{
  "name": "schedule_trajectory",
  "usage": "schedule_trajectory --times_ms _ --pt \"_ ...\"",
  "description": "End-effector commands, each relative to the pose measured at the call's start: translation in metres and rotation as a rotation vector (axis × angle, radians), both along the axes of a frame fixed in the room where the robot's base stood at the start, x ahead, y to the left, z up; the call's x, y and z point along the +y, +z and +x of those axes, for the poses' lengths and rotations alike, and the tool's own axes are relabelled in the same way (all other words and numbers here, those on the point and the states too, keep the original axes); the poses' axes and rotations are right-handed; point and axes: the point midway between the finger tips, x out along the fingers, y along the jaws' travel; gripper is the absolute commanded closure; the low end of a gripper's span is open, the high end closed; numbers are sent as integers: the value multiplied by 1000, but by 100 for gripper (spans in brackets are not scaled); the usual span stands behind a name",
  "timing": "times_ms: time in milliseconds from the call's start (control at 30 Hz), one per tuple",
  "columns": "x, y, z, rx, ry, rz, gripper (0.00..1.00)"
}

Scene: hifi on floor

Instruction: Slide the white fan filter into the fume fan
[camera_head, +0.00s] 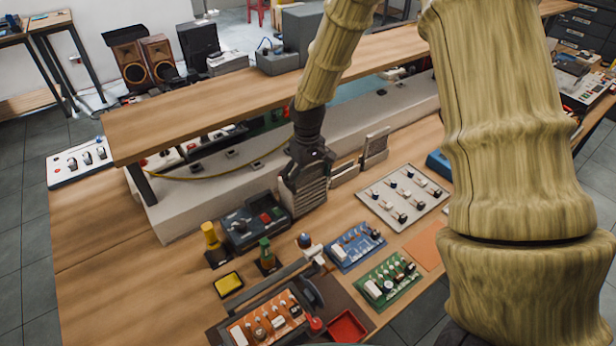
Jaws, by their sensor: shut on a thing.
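My gripper (308,158) points down over the middle of the bench, in front of the long pale ledge. It is shut on a greyish-white ridged panel (306,194), which looks like the white fan filter. The panel is upright, and its lower edge is close to the bench top; I cannot tell if it touches. Two more pale upright slotted panels, one near (344,173) and one farther right (375,147), stand just right of it. I cannot make out for sure which thing is the fume fan. The fingertips are mostly hidden by the dark gripper body.
A dark soldering station (252,224) stands close left of the held panel. A grey switch board (402,197), a blue circuit board (355,246) and a green one (388,281) lie to the right and front. A wooden shelf (220,108) runs behind.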

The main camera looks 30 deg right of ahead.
Motion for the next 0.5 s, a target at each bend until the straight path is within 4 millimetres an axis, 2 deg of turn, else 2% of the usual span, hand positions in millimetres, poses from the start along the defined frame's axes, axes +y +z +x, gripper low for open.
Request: schedule_trajectory --times_ms 33,100,500 --pt "1 -9 -4 10 0 2 30" --pt "1 -12 -5 11 0 1 34" --pt "2 -26 -8 17 1 4 34"
